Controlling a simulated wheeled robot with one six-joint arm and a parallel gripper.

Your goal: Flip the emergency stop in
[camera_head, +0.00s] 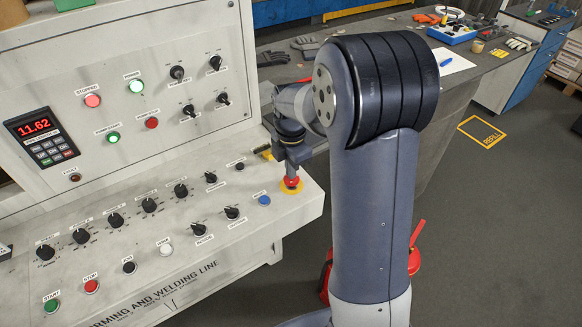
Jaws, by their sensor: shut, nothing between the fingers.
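The emergency stop is a red mushroom button (292,182) on a yellow round plate (291,188). It sits at the right end of the sloped lower face of the control console (250,226). My gripper (291,175) points down right over the button, with its tip at or just above the red cap. The fingers are shut with nothing seen between them. I cannot tell whether the tip touches the cap or whether the button is pressed in. My own arm stands in front on the right and hides part of the bench behind.
A blue button (264,200) and black knobs (232,212) lie left of the emergency stop. The upright panel (150,90) with a red display (34,127) rises behind. A workbench (468,75) with gloves and tools stands at the back. Floor at the right is mostly open.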

